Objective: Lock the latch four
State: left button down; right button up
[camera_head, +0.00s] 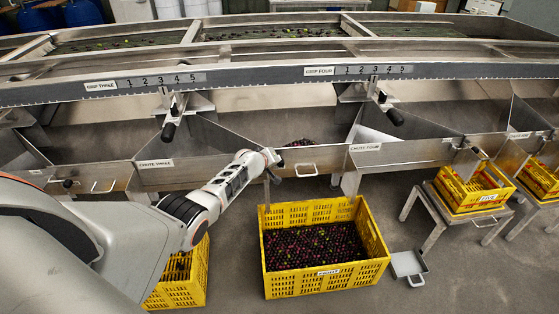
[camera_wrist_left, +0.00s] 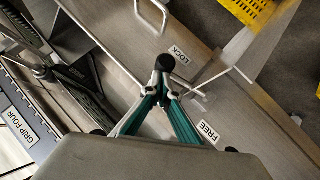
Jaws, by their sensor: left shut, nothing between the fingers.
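My left gripper (camera_head: 272,166) is at the front of the chute, left of the chute four label (camera_head: 365,147). In the left wrist view its teal fingers (camera_wrist_left: 165,92) are shut, with nothing between them. A black round knob (camera_wrist_left: 165,62), apparently latch four's, is just beyond the fingertips; I cannot tell if they touch. The knob is beside the LOCK label (camera_wrist_left: 179,55), and the FREE label (camera_wrist_left: 208,131) is farther off, lower right. A thin pale bent rod (camera_wrist_left: 222,78) lies between the labels. The latch is mostly hidden in the head view. My right gripper is not in view.
A chute handle (camera_head: 306,170) is right of my gripper. Below stands a yellow crate (camera_head: 328,284) of dark fruit, with a metal scoop (camera_head: 408,265) on the floor beside it. The grip four lever (camera_head: 390,112) hangs above right.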

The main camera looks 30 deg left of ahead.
pick_arm(q)
jog(key=shift+w+d+f+b, duration=0.2)
jog(key=shift+d+f+b, duration=0.15)
jog(key=shift+f, duration=0.2)
jog(key=shift+w+d+f+b, duration=0.2)
jog(key=shift+d+f+b, duration=0.1)
jog(key=shift+f, duration=0.25)
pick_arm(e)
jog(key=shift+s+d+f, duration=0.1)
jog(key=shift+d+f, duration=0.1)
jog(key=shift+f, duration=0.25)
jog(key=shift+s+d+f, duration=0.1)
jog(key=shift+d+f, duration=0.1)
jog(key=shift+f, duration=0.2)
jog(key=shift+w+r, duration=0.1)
pick_arm(q)
jog(key=shift+f, duration=0.1)
